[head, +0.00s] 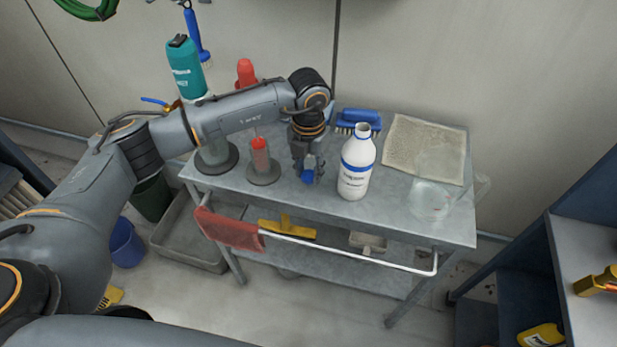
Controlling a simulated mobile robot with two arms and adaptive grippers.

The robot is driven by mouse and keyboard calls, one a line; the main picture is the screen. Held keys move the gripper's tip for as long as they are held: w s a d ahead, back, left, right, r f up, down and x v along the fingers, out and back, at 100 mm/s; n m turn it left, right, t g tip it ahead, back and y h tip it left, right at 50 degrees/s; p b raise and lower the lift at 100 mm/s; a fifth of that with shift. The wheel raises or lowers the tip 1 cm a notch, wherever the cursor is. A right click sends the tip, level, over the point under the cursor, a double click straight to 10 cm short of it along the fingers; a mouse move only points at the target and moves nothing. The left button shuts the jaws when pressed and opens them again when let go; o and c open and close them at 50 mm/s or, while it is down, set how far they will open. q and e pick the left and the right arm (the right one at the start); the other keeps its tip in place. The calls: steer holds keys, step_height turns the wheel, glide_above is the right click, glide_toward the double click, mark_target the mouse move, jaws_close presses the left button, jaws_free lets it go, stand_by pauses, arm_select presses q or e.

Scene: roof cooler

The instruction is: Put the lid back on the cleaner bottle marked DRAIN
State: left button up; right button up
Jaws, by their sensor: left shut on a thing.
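A white bottle (356,172) with a blue band stands upright on the metal cart. Its label is too small to read. Its narrow white neck (362,131) shows no lid on it. My left gripper (308,172) points down just left of the bottle, shut on a small blue lid (307,177). The lid is low, near the cart top; I cannot tell whether it touches the surface. The gripper fingers partly hide the lid. My right gripper is not in view.
The cart top (400,212) also holds a blue brush (358,120), a beige cloth (418,146), a clear container (430,200) and a red-topped item (260,155). A teal bottle (185,70) stands at the back left. A red cloth (229,231) hangs on the front rail.

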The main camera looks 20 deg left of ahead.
arm_select(q)
steer(key=s+d+r+b, duration=0.3)
steer(key=s+r, duration=0.6)
steer(key=s, duration=0.4)
steer(key=shift+s+d+r+b, duration=0.15)
steer(key=shift+d+b, duration=0.15)
steer(key=shift+d, duration=0.15)
